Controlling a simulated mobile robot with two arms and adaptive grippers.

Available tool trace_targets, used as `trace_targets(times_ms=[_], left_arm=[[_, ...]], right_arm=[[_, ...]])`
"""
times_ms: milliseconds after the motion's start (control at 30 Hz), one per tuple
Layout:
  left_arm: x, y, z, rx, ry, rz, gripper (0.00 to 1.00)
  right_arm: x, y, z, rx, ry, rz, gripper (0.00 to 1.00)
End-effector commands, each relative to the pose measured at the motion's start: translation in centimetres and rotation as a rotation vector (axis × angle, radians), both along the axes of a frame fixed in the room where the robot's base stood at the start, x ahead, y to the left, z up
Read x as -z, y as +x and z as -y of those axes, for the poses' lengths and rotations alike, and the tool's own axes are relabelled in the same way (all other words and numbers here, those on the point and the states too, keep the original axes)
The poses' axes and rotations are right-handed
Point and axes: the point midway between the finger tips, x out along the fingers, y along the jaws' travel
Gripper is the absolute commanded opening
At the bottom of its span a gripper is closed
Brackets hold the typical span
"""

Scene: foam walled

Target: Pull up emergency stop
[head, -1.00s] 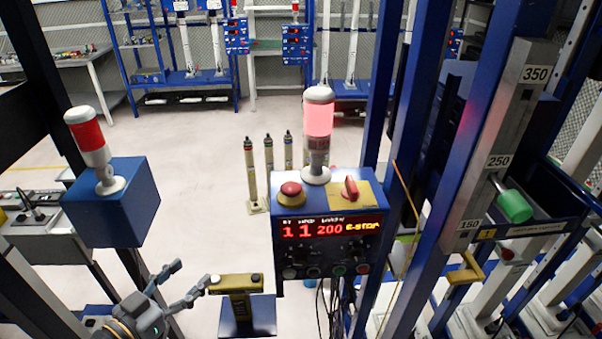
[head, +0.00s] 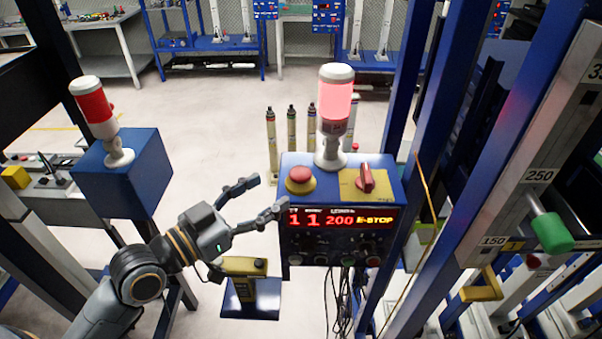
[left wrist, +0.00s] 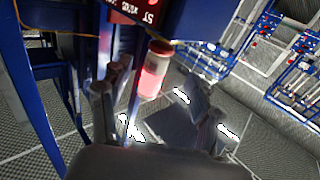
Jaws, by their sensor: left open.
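The emergency stop (head: 300,176), a red mushroom button on a yellow collar, sits on the top left of the blue control box (head: 290,254). The box's display (head: 340,219) reads "E-STOP" in yellow beside red digits. My left gripper (head: 266,194) is open and empty, its fingers pointing right, just left of the box and slightly below the button, apart from the button. In the left wrist view, part of the display (left wrist: 130,10) shows at the top; I cannot make out the button there. My right gripper is not in view.
A lit red signal lamp (head: 335,105) and a red rotary switch (head: 366,177) stand on the box beside the button. A yellow-topped pedestal (head: 243,266) is below my gripper. Blue posts and a green-knobbed handle (head: 553,232) are on the right.

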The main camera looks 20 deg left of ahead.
Motion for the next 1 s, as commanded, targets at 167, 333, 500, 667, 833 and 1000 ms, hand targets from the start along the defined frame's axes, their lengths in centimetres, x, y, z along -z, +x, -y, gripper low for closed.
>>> trace_targets(times_ms=[167,333,500,667,833,1000], left_arm=[[-0.8,3.0,1.6,0.000,-0.006,0.002,0.63],[-0.6,5.7,3.2,0.002,-0.004,0.000,0.63],[-0.3,7.4,4.1,0.000,0.000,0.001,0.63],[-0.1,7.9,4.5,0.001,0.000,-0.001,0.63],[0.0,7.9,4.5,0.001,0.001,0.000,0.63],[0.0,7.9,4.4,0.001,0.001,0.000,0.42]], right_arm=[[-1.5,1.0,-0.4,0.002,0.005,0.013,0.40],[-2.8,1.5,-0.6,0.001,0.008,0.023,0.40],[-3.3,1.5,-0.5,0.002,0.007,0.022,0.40],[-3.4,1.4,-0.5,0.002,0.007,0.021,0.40],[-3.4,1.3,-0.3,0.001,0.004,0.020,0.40],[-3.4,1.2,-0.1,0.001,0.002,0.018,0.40]])
